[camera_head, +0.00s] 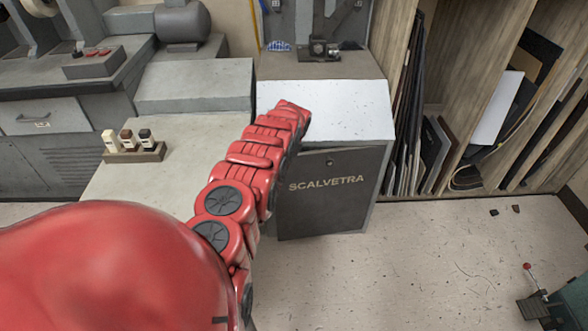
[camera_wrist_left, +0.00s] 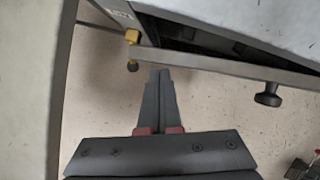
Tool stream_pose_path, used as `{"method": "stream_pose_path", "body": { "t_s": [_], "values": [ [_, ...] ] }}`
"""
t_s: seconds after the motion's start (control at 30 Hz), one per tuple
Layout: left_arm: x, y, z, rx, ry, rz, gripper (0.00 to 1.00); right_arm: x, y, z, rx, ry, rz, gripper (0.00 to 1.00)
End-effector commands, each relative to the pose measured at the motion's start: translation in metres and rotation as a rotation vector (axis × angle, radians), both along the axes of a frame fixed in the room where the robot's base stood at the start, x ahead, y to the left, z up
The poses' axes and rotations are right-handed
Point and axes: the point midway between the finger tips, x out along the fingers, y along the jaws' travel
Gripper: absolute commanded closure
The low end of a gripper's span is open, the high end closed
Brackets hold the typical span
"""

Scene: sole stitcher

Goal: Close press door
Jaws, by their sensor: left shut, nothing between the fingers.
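The press door (camera_head: 330,190) is a dark panel lettered SCALVETRA on the front of a press with a pale speckled top (camera_head: 340,110). In the left wrist view the door's edge (camera_wrist_left: 215,66) runs across as a grey bar, with a black knob (camera_wrist_left: 268,95) on its outer side. A dark gap shows between this edge and the press body, so the door stands ajar. My left gripper (camera_wrist_left: 160,72) is shut and empty, its tips close to the door edge; I cannot tell whether they touch. In the head view my red arm hides this gripper.
A low bench with small bottles in a holder (camera_head: 135,153) stands left of the press. A wooden rack (camera_head: 410,60) with upright sheets stands right. The floor (camera_head: 440,260) before the door is mostly clear. A yellow-and-black fitting (camera_wrist_left: 132,40) sits near the door's left end.

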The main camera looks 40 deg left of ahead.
Motion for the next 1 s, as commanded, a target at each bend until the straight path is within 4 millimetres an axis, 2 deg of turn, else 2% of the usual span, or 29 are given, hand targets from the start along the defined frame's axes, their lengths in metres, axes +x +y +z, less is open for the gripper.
{"method": "stream_pose_path", "body": {
  "t_s": [0.23,0.77,1.0],
  "values": [
    [-0.001,0.012,-0.001,0.000,0.000,0.012,1.00,0.000,0.000,-0.009,0.000,0.000,0.000,0.00],
    [-0.002,0.012,0.001,-0.001,0.001,0.012,1.00,0.000,0.000,-0.008,0.000,0.000,0.000,0.00],
    [-0.002,0.008,0.015,-0.001,0.000,0.011,1.00,0.000,0.000,-0.002,0.000,0.000,0.000,0.00]
  ]
}}
